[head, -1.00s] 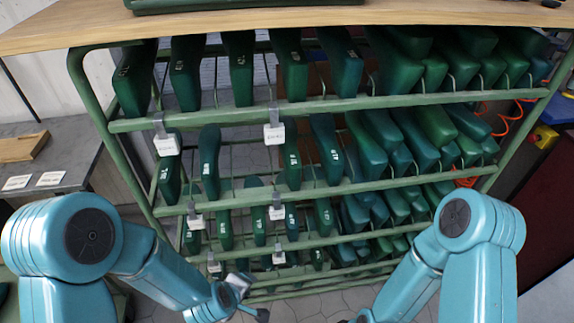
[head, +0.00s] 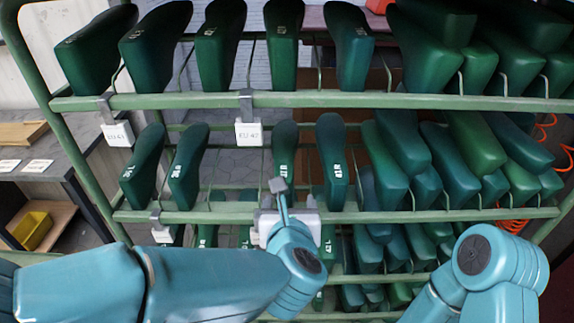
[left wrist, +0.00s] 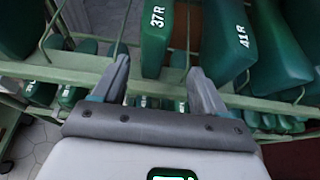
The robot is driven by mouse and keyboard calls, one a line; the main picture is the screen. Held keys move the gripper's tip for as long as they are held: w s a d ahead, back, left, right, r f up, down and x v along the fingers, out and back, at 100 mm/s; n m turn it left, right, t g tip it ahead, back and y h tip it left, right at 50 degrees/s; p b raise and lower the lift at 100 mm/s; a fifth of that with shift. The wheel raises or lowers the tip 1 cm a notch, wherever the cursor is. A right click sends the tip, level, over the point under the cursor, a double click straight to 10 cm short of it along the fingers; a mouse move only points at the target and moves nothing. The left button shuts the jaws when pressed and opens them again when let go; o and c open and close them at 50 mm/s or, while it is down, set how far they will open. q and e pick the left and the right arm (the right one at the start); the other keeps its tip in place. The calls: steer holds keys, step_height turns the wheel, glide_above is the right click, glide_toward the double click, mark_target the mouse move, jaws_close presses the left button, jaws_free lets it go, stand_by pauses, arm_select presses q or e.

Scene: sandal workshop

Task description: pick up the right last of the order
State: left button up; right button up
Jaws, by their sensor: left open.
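Green lasts with white size marks hang in rows on a green rack. In the left wrist view, a last marked 37 R (left wrist: 157,40) lies ahead, roughly between the fingers of my open left gripper (left wrist: 159,66), which hold nothing. A last marked 41 R (left wrist: 229,45) is just right of it. In the head view my left gripper (head: 281,188) is at the second row, in front of a narrow last (head: 285,145); the 41R last (head: 332,160) is beside it. Which last belongs to the order is not shown. My right arm is at lower right, its gripper out of view.
The rack rails (head: 400,216) run across in front of the lasts, with thin wire dividers between them. White size tags (head: 249,133) hang from the rails. Lasts are packed closely at the right. A bench with a yellow bin (head: 33,230) stands at left.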

mark_target(285, 163)
arm_select(q)
steer(key=shift+a+x, duration=0.25)
steer(key=shift+x, duration=0.95)
steer(key=x, duration=0.6)
steer(key=shift+a, duration=0.15)
steer(key=shift+r, duration=0.15)
steer(key=c, duration=1)
